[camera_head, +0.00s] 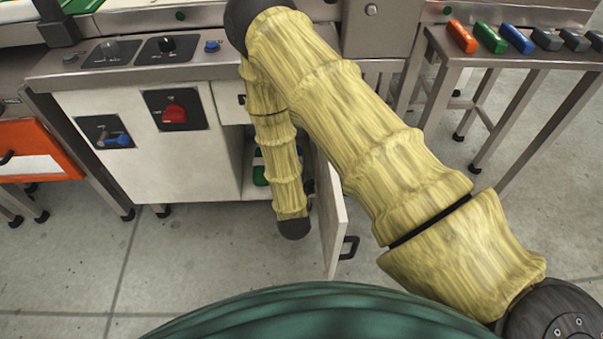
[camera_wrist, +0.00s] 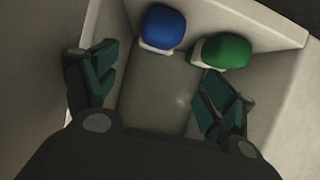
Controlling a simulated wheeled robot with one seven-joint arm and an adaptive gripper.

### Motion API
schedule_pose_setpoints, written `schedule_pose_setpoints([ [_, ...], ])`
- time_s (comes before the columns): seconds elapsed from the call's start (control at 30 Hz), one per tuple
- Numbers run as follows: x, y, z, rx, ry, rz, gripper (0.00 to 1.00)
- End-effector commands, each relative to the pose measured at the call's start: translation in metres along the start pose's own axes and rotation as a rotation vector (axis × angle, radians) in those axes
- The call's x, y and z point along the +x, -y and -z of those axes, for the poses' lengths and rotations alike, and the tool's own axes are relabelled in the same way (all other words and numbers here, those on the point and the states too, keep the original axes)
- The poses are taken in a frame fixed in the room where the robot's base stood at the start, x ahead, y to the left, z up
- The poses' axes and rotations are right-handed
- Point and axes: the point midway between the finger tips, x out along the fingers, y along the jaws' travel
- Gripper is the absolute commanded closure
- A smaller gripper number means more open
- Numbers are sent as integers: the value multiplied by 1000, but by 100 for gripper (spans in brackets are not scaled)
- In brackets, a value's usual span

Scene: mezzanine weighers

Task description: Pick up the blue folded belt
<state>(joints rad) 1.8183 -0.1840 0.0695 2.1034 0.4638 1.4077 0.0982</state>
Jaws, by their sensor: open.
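A rounded blue item (camera_wrist: 164,27), which looks like the blue folded belt with a pale band at its lower edge, lies at the far end of a pale compartment in the wrist view. My gripper (camera_wrist: 158,75) is open and empty, with its dark green fingers spread apart. The blue item is beyond the fingertips, between their lines and apart from them. In the head view my arm hides most of the compartment, and my gripper is not clearly visible there.
A rounded green item (camera_wrist: 228,51) lies right of the blue one, close to my right finger. Compartment walls stand close around. In the head view, an open cabinet door (camera_head: 332,215) stands right of my forearm. A side table (camera_head: 510,58) holds several coloured blocks.

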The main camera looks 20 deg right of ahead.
Motion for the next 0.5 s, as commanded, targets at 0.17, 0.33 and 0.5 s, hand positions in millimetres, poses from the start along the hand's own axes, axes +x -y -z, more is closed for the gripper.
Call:
schedule_pose_setpoints([
  [0.17,12,2,-7,14,-31,3,17],
  [0.33,22,3,-8,20,-41,3,17],
  [0.5,47,3,-8,21,-41,3,17],
])
